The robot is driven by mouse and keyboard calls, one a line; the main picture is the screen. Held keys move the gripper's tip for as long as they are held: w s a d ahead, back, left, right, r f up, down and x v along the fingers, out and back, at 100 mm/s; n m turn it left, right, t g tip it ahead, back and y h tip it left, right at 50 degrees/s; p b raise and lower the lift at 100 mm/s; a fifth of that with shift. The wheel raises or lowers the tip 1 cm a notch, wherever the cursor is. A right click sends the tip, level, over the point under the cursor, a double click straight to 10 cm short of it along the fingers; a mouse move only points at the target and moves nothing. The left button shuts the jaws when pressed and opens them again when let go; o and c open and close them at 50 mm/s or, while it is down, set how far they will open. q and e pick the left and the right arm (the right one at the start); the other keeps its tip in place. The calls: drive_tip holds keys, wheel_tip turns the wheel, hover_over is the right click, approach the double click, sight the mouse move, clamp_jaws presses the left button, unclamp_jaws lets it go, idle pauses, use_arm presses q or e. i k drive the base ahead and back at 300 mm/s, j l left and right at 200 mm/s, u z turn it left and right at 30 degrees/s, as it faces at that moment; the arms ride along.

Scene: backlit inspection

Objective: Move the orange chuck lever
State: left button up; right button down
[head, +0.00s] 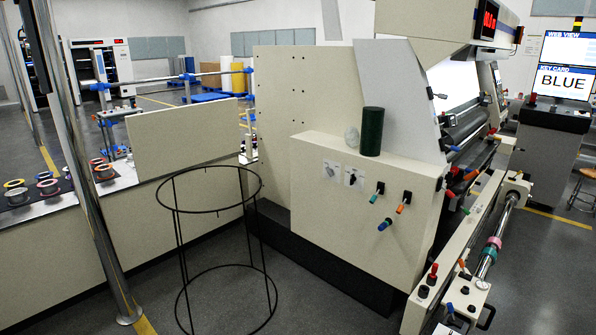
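Several small coloured levers show on the beige machine (345,235), and I cannot tell which one is the chuck lever. Another orange-red handle (471,175) is by the rollers, and a small orange piece (462,265) shows near the lower shaft (495,235). Neither of my grippers is in view.
A black wire hoop stand (211,208) stands on the floor before the machine. A metal pole (84,180) rises at left, by a counter with several coloured rolls (48,186). A dark green cylinder (372,132) stands on the machine's ledge. A screen (564,80) reads BLUE.

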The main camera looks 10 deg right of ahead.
sight(461, 263)
drive_tip(key=i+j+z, duration=0.15)
drive_tip(key=i+z, duration=0.35)
drive_tip(key=i+j+z, duration=0.25)
drive_tip(key=z, duration=0.2)
drive_tip(key=i+j+z, duration=0.3)
drive_tip(key=j+z, duration=0.2)
drive_tip(key=i+j+z, duration=0.2)
drive_tip(key=j+z, duration=0.3)
drive_tip(key=i+j+z, duration=0.2)
drive_tip(key=j, duration=0.2)
drive_tip(key=j+z, duration=0.2)
drive_tip(key=j, duration=0.25)
drive_tip(key=i+l+u, duration=0.4)
drive_tip(key=l, duration=0.25)
drive_tip(key=i+l+u, duration=0.2)
drive_tip(key=l, duration=0.15)
drive_tip(key=k, duration=0.05)
